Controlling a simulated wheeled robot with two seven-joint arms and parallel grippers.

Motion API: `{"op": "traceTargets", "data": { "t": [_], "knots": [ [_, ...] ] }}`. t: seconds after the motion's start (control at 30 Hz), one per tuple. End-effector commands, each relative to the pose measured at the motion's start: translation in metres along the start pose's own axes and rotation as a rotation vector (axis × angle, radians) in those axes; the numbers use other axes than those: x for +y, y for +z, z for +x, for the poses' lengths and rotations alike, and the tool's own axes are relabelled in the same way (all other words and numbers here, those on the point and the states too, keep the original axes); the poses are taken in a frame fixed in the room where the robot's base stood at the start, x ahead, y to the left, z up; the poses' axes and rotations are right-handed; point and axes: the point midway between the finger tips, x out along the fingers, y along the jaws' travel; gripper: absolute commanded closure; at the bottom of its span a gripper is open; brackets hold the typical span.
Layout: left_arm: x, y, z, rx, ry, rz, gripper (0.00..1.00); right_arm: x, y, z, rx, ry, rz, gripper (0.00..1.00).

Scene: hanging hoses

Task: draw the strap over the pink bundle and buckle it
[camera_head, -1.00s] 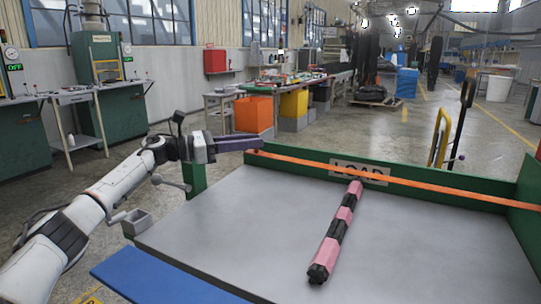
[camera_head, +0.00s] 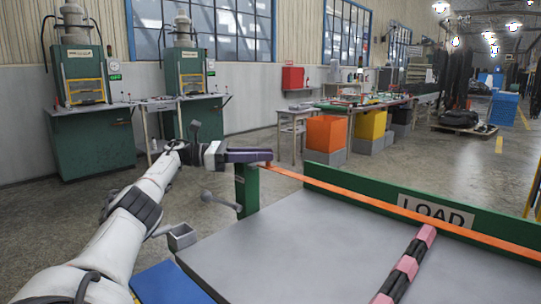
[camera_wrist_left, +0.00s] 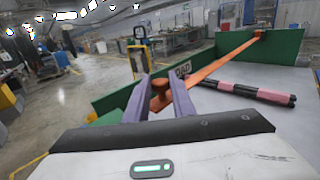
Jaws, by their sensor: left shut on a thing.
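My left gripper (camera_head: 268,158) is shut on the end of the orange strap (camera_head: 345,194), above the green post (camera_head: 246,188) at the bed's left corner. The left wrist view shows the gripper (camera_wrist_left: 161,88) with the strap (camera_wrist_left: 222,62) running to the opposite green wall. The pink bundle (camera_head: 409,266), banded pink and black, lies on the grey bed; it also shows in the wrist view (camera_wrist_left: 250,92). The strap passes above the bundle's far end, apparently without pressing on it. A ball-ended lever (camera_head: 221,201) is beside the post; I cannot tell whether it belongs to the buckle.
A green wall (camera_head: 335,181) with a LOAD sign (camera_head: 436,212) edges the bed (camera_head: 290,255). A small grey open box (camera_head: 181,237) and a blue panel (camera_head: 170,284) are at its near left. Green machines stand behind, with open floor between.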

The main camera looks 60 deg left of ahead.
Motion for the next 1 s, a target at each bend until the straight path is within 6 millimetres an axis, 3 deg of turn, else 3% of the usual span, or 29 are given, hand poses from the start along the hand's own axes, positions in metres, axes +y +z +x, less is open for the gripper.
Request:
{"op": "traceTargets", "data": {
  "t": [0.3,0.33,0.37,0.73,1.0],
  "knots": [
    [0.001,0.003,0.000,-0.010,0.004,0.001,1.00,-0.001,0.001,-0.001,-0.003,-0.001,0.001,1.00],
    [0.001,0.003,0.000,-0.010,0.004,0.001,0.74,-0.001,0.002,-0.001,-0.003,-0.001,0.001,1.00],
    [0.001,0.003,0.000,-0.010,0.003,0.001,0.69,-0.001,0.002,-0.001,-0.003,-0.001,0.002,1.00],
    [0.000,0.007,0.000,-0.005,0.001,0.001,0.69,-0.001,0.001,-0.002,-0.004,-0.001,0.002,1.00],
    [0.000,0.057,0.000,-0.009,0.001,0.004,0.69,-0.001,-0.003,-0.010,-0.018,0.002,-0.008,1.00]
  ]
}}
